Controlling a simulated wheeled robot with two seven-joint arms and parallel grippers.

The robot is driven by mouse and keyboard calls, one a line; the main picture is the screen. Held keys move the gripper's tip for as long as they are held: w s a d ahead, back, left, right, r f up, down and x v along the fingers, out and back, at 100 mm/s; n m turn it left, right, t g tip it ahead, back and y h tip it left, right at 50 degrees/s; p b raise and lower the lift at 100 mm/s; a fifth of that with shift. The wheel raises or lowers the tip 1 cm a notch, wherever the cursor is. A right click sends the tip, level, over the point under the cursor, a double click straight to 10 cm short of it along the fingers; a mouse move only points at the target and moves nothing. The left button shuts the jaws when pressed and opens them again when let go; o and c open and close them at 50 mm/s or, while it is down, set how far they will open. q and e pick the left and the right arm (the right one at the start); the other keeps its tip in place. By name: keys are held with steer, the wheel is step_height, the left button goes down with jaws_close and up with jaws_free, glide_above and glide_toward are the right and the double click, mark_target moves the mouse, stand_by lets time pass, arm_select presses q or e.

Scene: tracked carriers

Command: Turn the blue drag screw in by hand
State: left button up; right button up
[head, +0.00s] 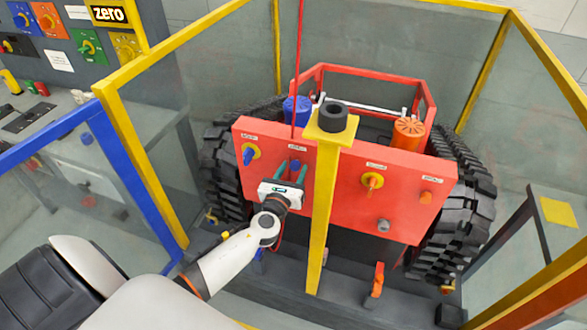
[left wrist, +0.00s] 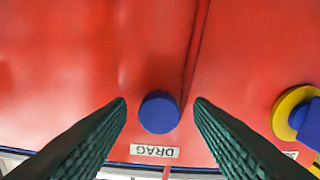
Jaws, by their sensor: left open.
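The blue drag screw (left wrist: 158,112) is a round blue knob on the red panel (head: 335,200). The white DRAG label (left wrist: 155,151) beside it appears upside down in the left wrist view. In the head view the screw (head: 295,163) shows small between my fingers, on the panel's upper left part. My left gripper (left wrist: 161,104) is open, its two dark green fingers on either side of the screw with gaps to it. In the head view this gripper (head: 291,176) reaches toward the panel. Depth between fingertips and screw is hard to judge. My right gripper is not in view.
A yellow post (head: 322,215) with a black ring (head: 333,116) on top stands just right of my left gripper. A blue knob on a yellow disc (head: 249,154) is left of the screw. Orange knobs (head: 372,181) are farther right. Yellow-framed clear panels (head: 140,165) stand around the carrier.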

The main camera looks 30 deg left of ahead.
arm_select(q)
steer(key=n+b, duration=0.4)
steer(key=n, duration=0.6)
steer(key=shift+f, duration=0.1)
steer(key=shift+f+n+b, duration=0.1)
steer(key=shift+n+b, duration=0.2)
steer(key=shift+n, duration=0.9)
steer(key=n, duration=0.3)
steer(key=shift+n, duration=0.3)
steer(key=n, duration=0.5)
steer(key=shift+r+n, duration=0.3)
steer(key=n+p, duration=0.1)
steer(key=n, duration=0.4)
steer(key=shift+r+n+p, duration=0.15)
steer(key=shift+n+p, duration=0.15)
steer(key=shift+p, duration=0.1)
steer(key=shift+f+n, duration=0.2)
steer(key=shift+n, duration=0.7)
steer(key=shift+w, duration=0.1)
